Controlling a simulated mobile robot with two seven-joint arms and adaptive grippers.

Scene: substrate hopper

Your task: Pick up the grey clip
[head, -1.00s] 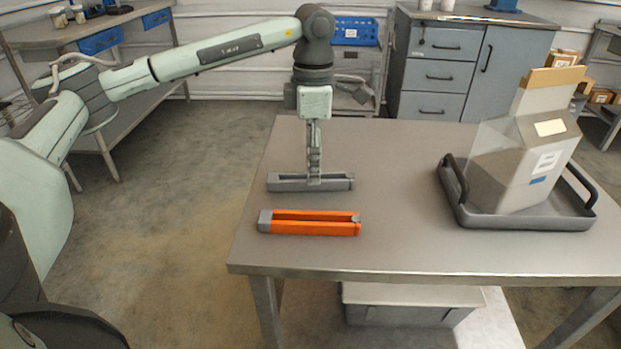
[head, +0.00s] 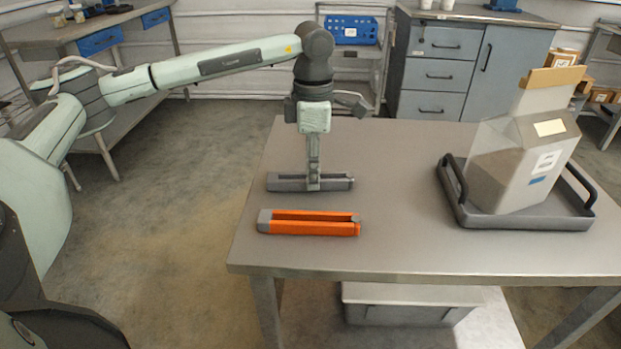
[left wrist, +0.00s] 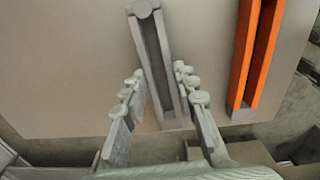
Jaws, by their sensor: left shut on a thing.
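The grey clip (head: 286,183) is a long, slotted bar lying crosswise on the metal table in the head view. In the left wrist view the clip (left wrist: 151,45) runs lengthwise between the fingers. My left gripper (head: 313,184) points straight down at the middle of the clip, and its fingers (left wrist: 158,80) are shut on the clip's two long sides. The clip appears to rest on the tabletop. The fingers hide a small part of its middle in the head view. My right gripper is not in view.
An orange clip (head: 310,228) with a grey end lies just in front of the grey one. A grey tray (head: 525,222) with dark handles, holding a hopper-like container (head: 515,165), stands at the right. The table (head: 400,190) between is clear.

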